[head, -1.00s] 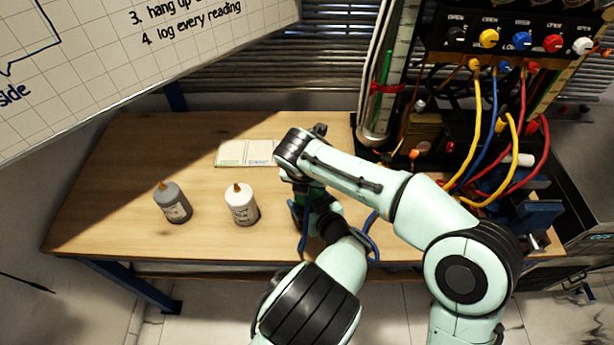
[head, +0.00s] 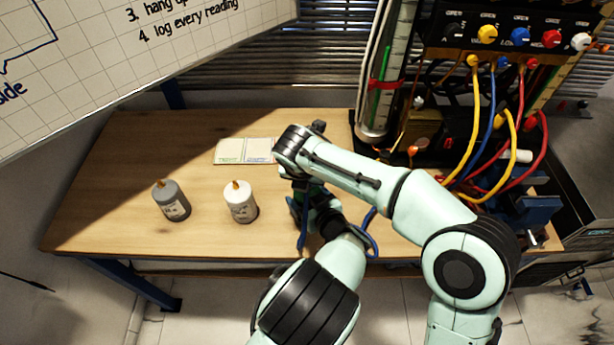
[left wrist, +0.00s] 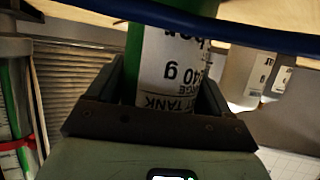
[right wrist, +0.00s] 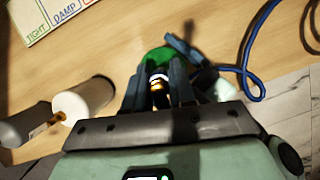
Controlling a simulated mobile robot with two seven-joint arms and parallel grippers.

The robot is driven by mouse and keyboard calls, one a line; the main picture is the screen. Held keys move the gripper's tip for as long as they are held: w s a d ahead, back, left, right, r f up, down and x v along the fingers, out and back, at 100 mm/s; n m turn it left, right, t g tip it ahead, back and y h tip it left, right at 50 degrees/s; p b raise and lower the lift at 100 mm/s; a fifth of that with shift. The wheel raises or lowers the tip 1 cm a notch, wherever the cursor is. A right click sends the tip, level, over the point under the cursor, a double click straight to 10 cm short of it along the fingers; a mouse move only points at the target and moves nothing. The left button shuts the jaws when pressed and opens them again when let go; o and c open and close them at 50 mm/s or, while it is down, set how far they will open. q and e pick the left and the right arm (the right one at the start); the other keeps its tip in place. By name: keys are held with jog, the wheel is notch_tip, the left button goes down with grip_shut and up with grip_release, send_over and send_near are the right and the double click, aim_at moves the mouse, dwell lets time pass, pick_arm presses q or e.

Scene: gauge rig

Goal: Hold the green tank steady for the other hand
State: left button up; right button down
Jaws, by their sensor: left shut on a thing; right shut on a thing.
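The green tank (left wrist: 165,60) has a white printed label and stands between the fingers of my left gripper (left wrist: 150,95), which is shut on its side. In the head view only a sliver of the tank shows among my arms. My right gripper (right wrist: 157,90) is above the tank, pointing down, and is shut on a small dark fitting with brass and white parts (right wrist: 157,84) at the tank's top. The tank's green body (right wrist: 158,58) shows behind it. Its exact grip on the fitting is partly hidden. A blue hose (right wrist: 245,65) loops beside the tank.
A grey bottle (head: 170,202) and a white bottle (head: 240,203), both orange-tipped, stand left of my arms. A card (head: 245,150) lies behind them. The gauge rig (head: 510,40) with colored knobs and hoses stands at the right. The table's left part (head: 120,160) is clear.

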jog(key=shift+s+r, duration=0.1)
jog(key=shift+r, duration=0.15)
jog(key=shift+r, duration=2.35)
pick_arm(q)
jog(key=o, duration=1.1)
jog(key=shift+o, duration=0.2)
jog(key=v, duration=1.2)
